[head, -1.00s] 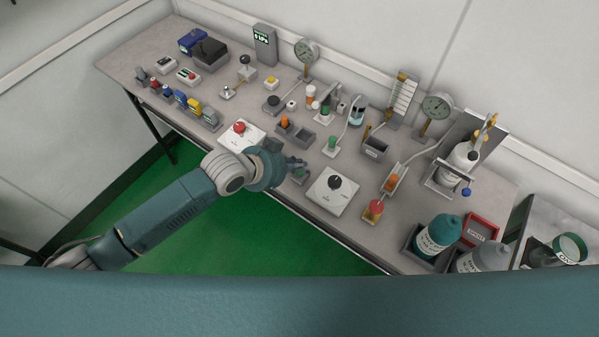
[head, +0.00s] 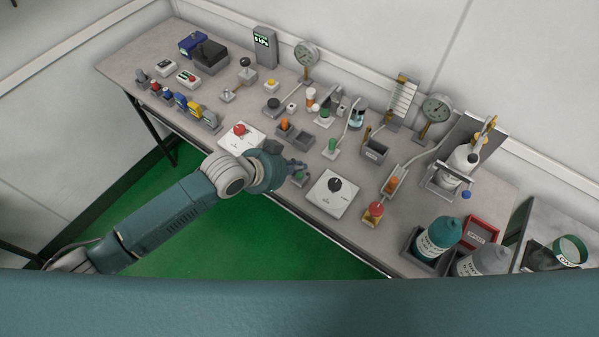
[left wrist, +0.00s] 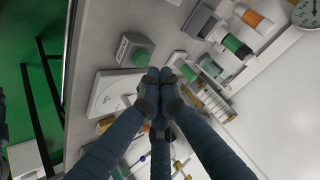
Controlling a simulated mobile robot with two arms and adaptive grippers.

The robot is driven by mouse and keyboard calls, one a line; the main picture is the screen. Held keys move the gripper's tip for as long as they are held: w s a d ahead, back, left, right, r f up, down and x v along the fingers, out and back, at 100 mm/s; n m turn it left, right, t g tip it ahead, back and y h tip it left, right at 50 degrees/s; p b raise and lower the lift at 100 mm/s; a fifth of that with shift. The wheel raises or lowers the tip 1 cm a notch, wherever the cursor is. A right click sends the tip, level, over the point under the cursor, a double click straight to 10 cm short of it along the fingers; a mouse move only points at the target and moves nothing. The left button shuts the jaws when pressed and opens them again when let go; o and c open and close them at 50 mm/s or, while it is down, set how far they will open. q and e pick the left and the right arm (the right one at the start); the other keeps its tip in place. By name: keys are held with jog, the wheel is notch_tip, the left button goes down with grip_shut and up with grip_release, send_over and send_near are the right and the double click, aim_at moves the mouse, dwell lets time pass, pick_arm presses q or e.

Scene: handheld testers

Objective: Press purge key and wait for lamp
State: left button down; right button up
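A small grey box with a green key (left wrist: 140,56) is in the left wrist view, left of and above my fingertips; its label is too small to read surely. In the head view this box (head: 300,178) sits near the table's front edge, partly hidden behind my left gripper (head: 294,166). In the left wrist view my left gripper's fingers (left wrist: 164,76) are drawn together at the tips, with nothing seen between them. They appear apart from the key. A green-capped piece on a white base (head: 332,147) stands behind; I cannot tell whether it is the lamp. My right gripper is not in view.
A white dial box (head: 334,190) is right of my left gripper, and a red-button box (head: 241,134) is left of it. Gauges (head: 437,108), an orange-capped part (head: 391,185) and a teal bottle (head: 440,236) crowd the table. Green floor (head: 240,235) lies in front.

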aim_at(297, 175)
pick_arm(q)
jog(key=shift+f, duration=0.15)
jog(key=shift+f, duration=0.3)
jog(key=shift+f+b, duration=0.3)
jog(key=shift+f, duration=0.2)
dwell(1.0)
jog(key=shift+r+p, duration=0.9)
jog(key=shift+p, duration=0.1)
jog(key=shift+r, duration=0.1)
notch_tip(297, 175, up, 5)
jog(key=p, duration=0.5)
